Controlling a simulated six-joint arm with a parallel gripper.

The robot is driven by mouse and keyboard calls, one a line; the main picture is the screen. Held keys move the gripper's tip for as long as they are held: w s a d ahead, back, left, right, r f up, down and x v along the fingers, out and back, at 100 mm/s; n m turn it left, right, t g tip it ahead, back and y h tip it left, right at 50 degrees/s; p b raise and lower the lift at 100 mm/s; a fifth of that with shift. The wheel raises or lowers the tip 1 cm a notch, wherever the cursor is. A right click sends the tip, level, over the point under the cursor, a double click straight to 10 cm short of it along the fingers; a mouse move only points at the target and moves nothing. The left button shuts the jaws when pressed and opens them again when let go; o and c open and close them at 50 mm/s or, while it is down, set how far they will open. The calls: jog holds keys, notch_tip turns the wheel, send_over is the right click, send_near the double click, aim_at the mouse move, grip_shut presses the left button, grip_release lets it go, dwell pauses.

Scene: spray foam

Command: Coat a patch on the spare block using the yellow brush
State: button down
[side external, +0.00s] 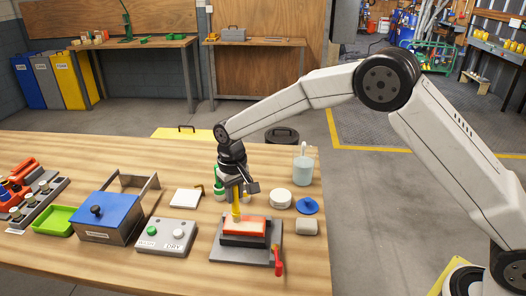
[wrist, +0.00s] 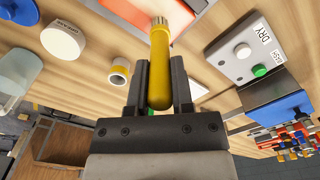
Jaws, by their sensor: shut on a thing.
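The yellow brush (wrist: 159,70) is upright between the two dark fingers of my gripper (wrist: 160,88), which is shut on its handle. In the side view the brush (side external: 236,205) hangs below my gripper (side external: 236,188), its lower end at the left part of an orange block (side external: 252,227). Whether the bristles touch the block's top I cannot tell. The orange block lies on a dark fixture (side external: 231,252) with a red handle. No coated patch can be made out. Which block is the spare one the pictures do not label.
A grey button box (side external: 165,236) marked DRY and a blue-lidded box (side external: 102,215) stand left of the fixture. The front right table is clear.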

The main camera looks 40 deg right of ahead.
jog(key=shift+s+d, duration=2.65)
jog(key=shift+w+a, duration=3.65)
notch_tip(320, 180, up, 8)
jog(key=shift+a, duration=0.15)
jog(key=shift+s+a, duration=0.65)
jog(key=shift+f, duration=0.1)
